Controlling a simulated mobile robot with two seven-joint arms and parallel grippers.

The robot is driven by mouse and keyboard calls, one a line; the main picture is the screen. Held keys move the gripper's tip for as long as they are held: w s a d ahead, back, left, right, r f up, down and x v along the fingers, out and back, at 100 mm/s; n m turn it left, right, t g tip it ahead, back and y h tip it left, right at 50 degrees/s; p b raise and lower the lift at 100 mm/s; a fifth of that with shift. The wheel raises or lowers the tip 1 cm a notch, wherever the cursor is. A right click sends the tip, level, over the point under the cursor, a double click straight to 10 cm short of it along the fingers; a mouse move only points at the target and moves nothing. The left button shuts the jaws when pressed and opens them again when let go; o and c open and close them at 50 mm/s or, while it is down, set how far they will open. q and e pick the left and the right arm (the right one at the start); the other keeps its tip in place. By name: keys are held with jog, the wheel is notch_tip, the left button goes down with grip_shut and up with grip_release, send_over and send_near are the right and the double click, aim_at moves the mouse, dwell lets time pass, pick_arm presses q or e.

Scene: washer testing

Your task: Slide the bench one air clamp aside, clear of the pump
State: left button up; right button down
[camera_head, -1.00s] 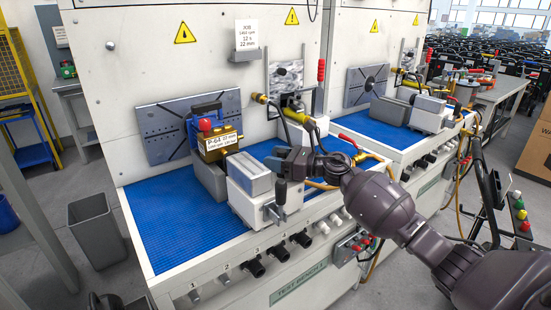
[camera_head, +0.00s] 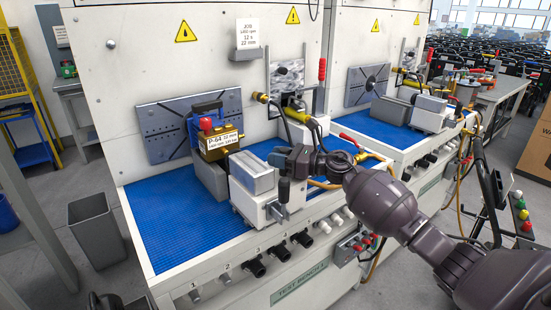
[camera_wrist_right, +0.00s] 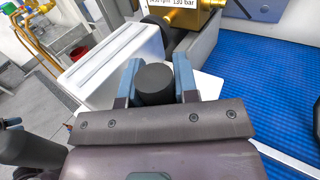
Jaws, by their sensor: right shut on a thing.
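The bench one air clamp (camera_head: 254,173) is a white block with a grey top piece and a black upright handle (camera_head: 284,190). It stands on the blue mat, in front and right of the pump (camera_head: 217,138), a brass block with a red knob and a P-64 label. My right gripper (camera_head: 286,168) is shut on the clamp's handle. In the right wrist view the round black handle top (camera_wrist_right: 155,84) sits between two blue-grey fingers, with the white clamp body (camera_wrist_right: 112,66) beyond. I cannot tell whether clamp and pump touch. A dark part at the lower left may be my left gripper (camera_head: 106,301).
A grey block (camera_head: 209,178) stands under the pump. The blue mat (camera_head: 180,228) is bare at left and front. A yellow cylinder and hoses (camera_head: 300,116) lie behind my right gripper. Black knobs (camera_head: 254,267) line the bench front.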

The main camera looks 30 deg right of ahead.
pick_arm(q)
notch_tip(320, 180, down, 8)
jog(key=m+b, duration=0.1)
jog(key=b, duration=1.1)
jog(key=shift+w+d+g, duration=0.25)
jog(key=shift+d+g, duration=0.05)
jog(key=shift+g, duration=0.1)
pick_arm(e)
jog(key=w+d, duration=0.3)
jog(key=d, duration=2.1)
jog(key=shift+w+d+r, duration=0.2)
jog(key=shift+d, duration=0.1)
pick_arm(q)
jog(key=shift+f, duration=0.15)
pick_arm(e)
jog(key=c, duration=1.3)
grip_release()
jog(key=o, duration=0.4)
jog(key=shift+d+f, duration=0.1)
jog(key=shift+d, duration=0.15)
pick_arm(q)
jog(key=shift+d+h, duration=0.15)
jog(key=shift+h, duration=0.15)
pick_arm(e)
jog(key=shift+o, duration=0.2)
jog(key=shift+a, duration=0.1)
pick_arm(q)
jog(key=shift+f, duration=0.1)
